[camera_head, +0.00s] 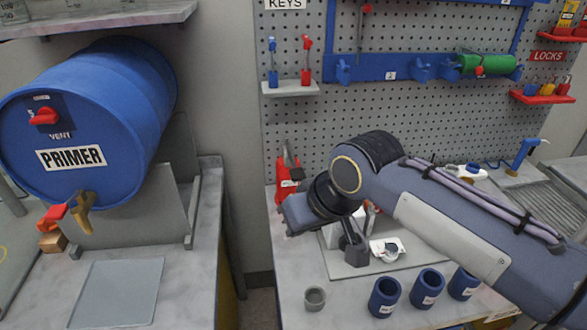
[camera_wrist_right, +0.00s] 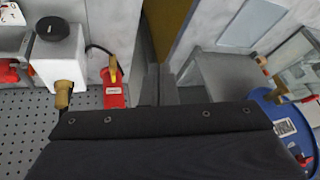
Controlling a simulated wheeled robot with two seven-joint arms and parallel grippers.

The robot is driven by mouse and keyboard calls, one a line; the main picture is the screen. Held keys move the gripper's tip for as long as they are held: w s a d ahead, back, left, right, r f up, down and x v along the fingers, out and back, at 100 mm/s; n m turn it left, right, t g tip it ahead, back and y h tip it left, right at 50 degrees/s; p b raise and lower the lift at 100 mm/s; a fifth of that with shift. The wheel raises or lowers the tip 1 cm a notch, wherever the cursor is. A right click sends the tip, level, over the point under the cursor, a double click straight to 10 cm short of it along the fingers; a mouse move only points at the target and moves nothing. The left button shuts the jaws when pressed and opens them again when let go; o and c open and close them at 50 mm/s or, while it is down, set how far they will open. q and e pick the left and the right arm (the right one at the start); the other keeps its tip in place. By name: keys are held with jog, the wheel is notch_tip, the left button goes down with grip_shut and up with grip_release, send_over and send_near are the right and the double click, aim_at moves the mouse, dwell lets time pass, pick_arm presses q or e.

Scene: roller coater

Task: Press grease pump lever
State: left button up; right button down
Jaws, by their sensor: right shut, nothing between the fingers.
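A red unit with a white label (camera_head: 286,190) stands at the back left of the right-hand bench, with a grey upright piece at its top; it looks like the grease pump, but I cannot be sure. A red labelled part with a yellow tip and a dark hose (camera_wrist_right: 114,90) shows in the right wrist view, left of the fingers and apart from them. My right gripper (camera_wrist_right: 159,86) is shut and empty. In the head view the end of my right arm is in front of the red unit and covers its lower part. My left gripper is not in view.
A blue PRIMER drum (camera_head: 95,120) lies on its side at left. Blue cups (camera_head: 385,297) and a grey cup (camera_head: 315,298) stand at the bench front. A white box with black cap (camera_wrist_right: 60,58) is left in the wrist view. A gap separates the benches.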

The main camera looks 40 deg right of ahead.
jog(key=w+d+r+m+h+b, duration=0.3)
jog(key=w+d+r, duration=0.5)
jog(key=r, duration=0.4)
jog(key=shift+w+d+m+t+h+b, duration=0.2)
jog(key=shift+w+m+t+h+b, duration=0.15)
jog(key=shift+w+h+b, duration=0.4)
jog(key=shift+w+r, duration=0.1)
jog(key=shift+w, duration=0.05)
send_over(296, 170)
jog(key=s+a, duration=0.1)
jog(key=s, duration=0.1)
notch_tip(296, 170, down, 8)
jog(key=shift+w+r, duration=0.15)
jog(key=shift+r, duration=0.05)
notch_tip(296, 170, down, 4)
jog(key=shift+r, duration=0.25)
jog(key=shift+f, duration=0.5)
